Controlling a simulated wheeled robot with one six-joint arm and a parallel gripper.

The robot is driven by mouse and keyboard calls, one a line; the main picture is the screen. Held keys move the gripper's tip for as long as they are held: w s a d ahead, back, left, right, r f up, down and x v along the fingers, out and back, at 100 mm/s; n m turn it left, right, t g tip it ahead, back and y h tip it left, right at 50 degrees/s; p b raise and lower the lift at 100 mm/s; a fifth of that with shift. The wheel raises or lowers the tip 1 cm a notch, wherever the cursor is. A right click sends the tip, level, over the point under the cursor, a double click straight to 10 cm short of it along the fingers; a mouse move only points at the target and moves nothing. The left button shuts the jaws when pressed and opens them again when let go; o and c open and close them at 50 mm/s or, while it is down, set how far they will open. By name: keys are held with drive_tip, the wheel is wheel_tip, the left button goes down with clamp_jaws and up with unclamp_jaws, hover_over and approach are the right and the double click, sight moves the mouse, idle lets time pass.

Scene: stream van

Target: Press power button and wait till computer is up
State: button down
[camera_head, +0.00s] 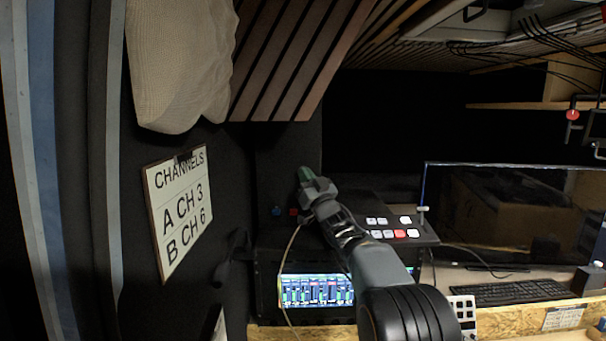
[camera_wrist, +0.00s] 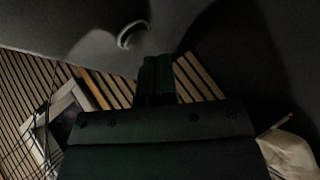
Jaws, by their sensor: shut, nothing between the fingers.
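My gripper (camera_head: 304,174) is shut and empty, raised in front of the dark back wall, above the control panel (camera_head: 425,236) and clear of it. In the wrist view my gripper (camera_wrist: 157,62) points at a dark grey surface with a pale ring-shaped fitting (camera_wrist: 132,35). A small blue knob or button (camera_head: 277,211) and a red one (camera_head: 294,212) sit to the left of my arm; I cannot tell whether either is the power button. The large monitor (camera_head: 510,210) at right is dark apart from reflections. My arm covers part of the panel.
A lit screen with coloured level bars (camera_head: 318,291) is below my arm. A keyboard (camera_head: 508,293) lies on the desk before the monitor. A channel sign (camera_head: 180,212) hangs at left. A beige cloth-like bundle (camera_head: 180,65) and wooden slats (camera_head: 290,60) are above. A thin cable passes beside my arm.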

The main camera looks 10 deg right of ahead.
drive_tip(key=shift+w, duration=0.15)
drive_tip(key=shift+w+d, duration=0.1)
drive_tip(key=shift+w, duration=0.2)
drive_tip(key=shift+w+d+p, duration=0.1)
drive_tip(key=shift+w+p, duration=0.3)
idle(0.7)
drive_tip(key=shift+s, duration=0.15)
idle(0.3)
drive_tip(key=shift+s+a+b, duration=0.2)
drive_tip(key=shift+s+b, duration=0.5)
drive_tip(key=shift+b, duration=0.4)
drive_tip(key=shift+s+a+b, duration=0.25)
drive_tip(key=shift+s+b, duration=1)
drive_tip(key=shift+s+a+b, duration=0.25)
drive_tip(key=shift+s+b, duration=0.95)
